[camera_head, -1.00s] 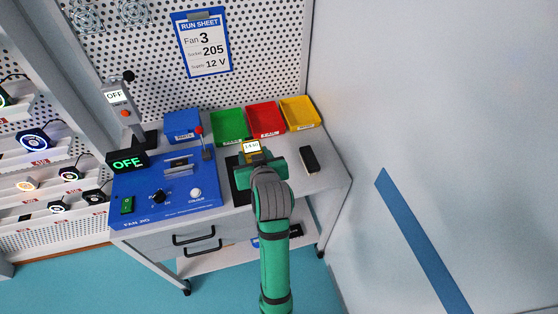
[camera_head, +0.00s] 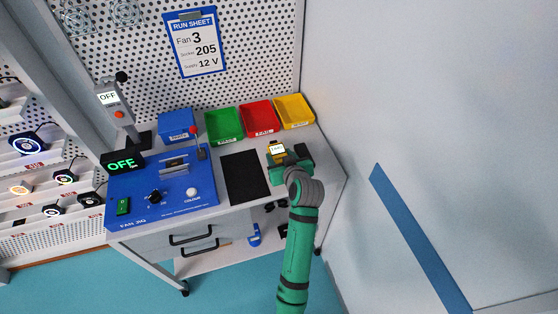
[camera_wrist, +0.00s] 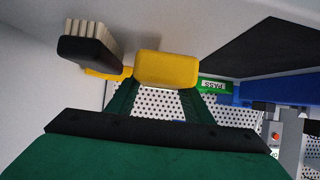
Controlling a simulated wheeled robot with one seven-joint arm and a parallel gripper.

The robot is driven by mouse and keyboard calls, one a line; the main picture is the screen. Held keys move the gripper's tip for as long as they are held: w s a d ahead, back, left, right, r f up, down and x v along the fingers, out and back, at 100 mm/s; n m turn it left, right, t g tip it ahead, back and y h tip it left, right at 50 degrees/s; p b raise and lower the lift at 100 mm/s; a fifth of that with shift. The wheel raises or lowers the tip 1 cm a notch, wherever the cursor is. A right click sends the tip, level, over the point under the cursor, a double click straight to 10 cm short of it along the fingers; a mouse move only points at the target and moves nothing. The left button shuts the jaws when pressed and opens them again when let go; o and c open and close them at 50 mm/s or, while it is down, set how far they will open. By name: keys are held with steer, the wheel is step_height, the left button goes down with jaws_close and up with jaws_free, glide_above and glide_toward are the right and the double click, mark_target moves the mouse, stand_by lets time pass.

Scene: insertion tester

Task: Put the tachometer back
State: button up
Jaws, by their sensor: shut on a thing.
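The tachometer (camera_head: 277,149) is a small yellow device with a lit display, its digits too small to read surely. My gripper (camera_head: 279,158) is shut on it, over the right part of the bench top. In the wrist view the tachometer's yellow body (camera_wrist: 167,69) sits between the two green fingers. I cannot tell whether it touches the bench. A black mat (camera_head: 244,178) lies bare to the left of my gripper.
A dark brush (camera_head: 302,151) with pale bristles lies close right of my gripper; it also shows in the wrist view (camera_wrist: 90,50). Green (camera_head: 224,137), red (camera_head: 262,132) and yellow (camera_head: 297,125) trays stand behind. The blue fan jig (camera_head: 165,215) is left of the mat.

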steer(key=shift+a+f, duration=0.1)
steer(key=shift+f, duration=0.9)
steer(key=shift+f, duration=0.15)
steer(key=o, duration=1.1)
steer(key=shift+a, duration=0.1)
